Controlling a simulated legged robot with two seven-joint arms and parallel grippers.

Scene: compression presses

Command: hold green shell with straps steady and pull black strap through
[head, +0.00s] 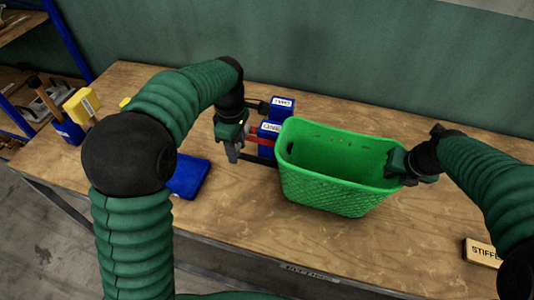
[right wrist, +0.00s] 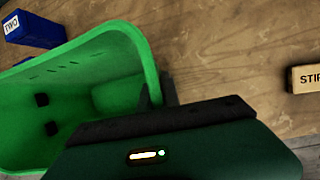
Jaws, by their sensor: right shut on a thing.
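The green shell (head: 335,195) is an open basket with a lattice wall, upright on the wooden table right of centre. In the right wrist view, its rim (right wrist: 148,50) and two small dark marks inside show. My right gripper (head: 398,165) is shut on the shell's right rim; its fingertips are partly hidden. A dark strip that looks like the black strap (head: 263,160) lies left of the shell. My left gripper (head: 234,152) points down beside its left end. Whether the left fingers are apart or touch the strip is too small to tell.
Blue labelled blocks (head: 282,106) with red and dark parts stand left of the shell. A blue flat piece (head: 188,177) lies left of my left gripper. A labelled wooden block (head: 482,252) lies at the right front. The table's front middle is clear.

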